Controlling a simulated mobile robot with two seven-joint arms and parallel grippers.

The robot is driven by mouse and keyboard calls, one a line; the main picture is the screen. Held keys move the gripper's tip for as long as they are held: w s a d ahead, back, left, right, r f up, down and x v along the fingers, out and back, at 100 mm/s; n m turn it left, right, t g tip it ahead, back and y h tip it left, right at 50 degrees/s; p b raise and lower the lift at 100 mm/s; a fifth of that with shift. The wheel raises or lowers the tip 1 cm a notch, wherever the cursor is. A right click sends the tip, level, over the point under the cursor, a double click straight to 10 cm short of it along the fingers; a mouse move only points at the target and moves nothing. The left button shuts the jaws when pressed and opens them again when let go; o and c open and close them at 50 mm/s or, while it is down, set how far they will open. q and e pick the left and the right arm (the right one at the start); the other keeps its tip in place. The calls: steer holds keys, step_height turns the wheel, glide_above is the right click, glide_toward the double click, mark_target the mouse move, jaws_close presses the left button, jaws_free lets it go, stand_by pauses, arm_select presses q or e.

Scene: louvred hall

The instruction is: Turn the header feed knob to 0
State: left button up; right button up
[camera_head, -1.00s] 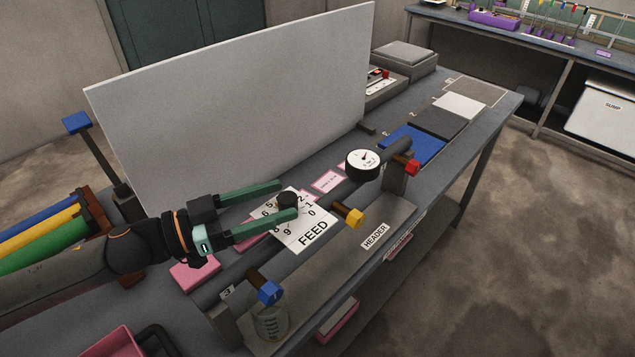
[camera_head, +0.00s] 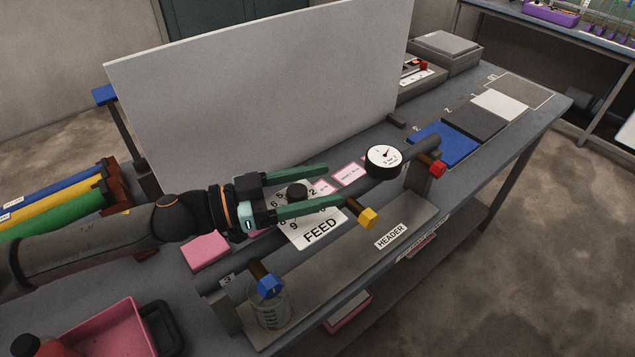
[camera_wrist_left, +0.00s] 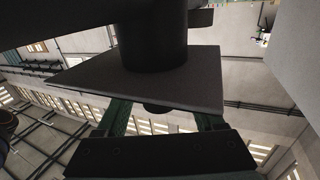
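The feed knob (camera_head: 297,191) is a short black cylinder on a white numbered dial card marked FEED (camera_head: 320,234). My left gripper (camera_head: 333,183) has two green fingers, one on each side of the knob, with their tips past it. The fingers look open, with gaps beside the knob. In the left wrist view the dial plate (camera_wrist_left: 85,75) shows from below, on a thick dark stem (camera_wrist_left: 152,40). The knob's dark underside (camera_wrist_left: 157,107) shows between the fingers. The near finger covers part of the dial, and I cannot read the knob's setting. My right gripper is out of view.
A round gauge (camera_head: 384,161) stands on the header pipe, with red (camera_head: 438,169), yellow (camera_head: 368,218) and blue (camera_head: 268,287) valve handles. A large grey panel (camera_head: 250,100) stands behind. A beaker (camera_head: 270,312) is below the blue handle. A pink tray (camera_head: 105,335) is front left.

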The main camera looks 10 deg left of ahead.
arm_select(q)
jaws_close()
stand_by(0.3)
steer(key=shift+m+g, duration=0.3)
steer(key=shift+g, duration=0.1)
